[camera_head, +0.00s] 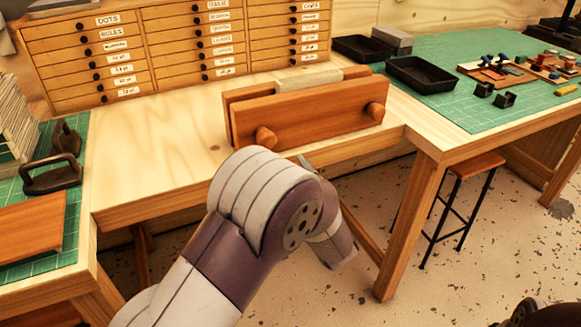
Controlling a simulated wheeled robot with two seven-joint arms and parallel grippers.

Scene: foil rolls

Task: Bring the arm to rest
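My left arm comes in from the lower left and bends at a large pale and purple joint in front of the bench. Its far part points down to the right of the joint, over the floor. A small grey tip (304,161) shows just above the joint, in front of the bench edge; it may be part of my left gripper, but its fingers cannot be made out. No held object is visible. My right gripper is not in view. A dark rounded part shows at the bottom right corner; I cannot tell what it is.
A wooden press (320,112) with a pale block clamped in it stands on the bench (150,160), close beyond the arm. Labelled drawers (175,45) stand behind. Black trays (421,76) and tools lie on the right green mat (475,122). A stool (470,168) stands below.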

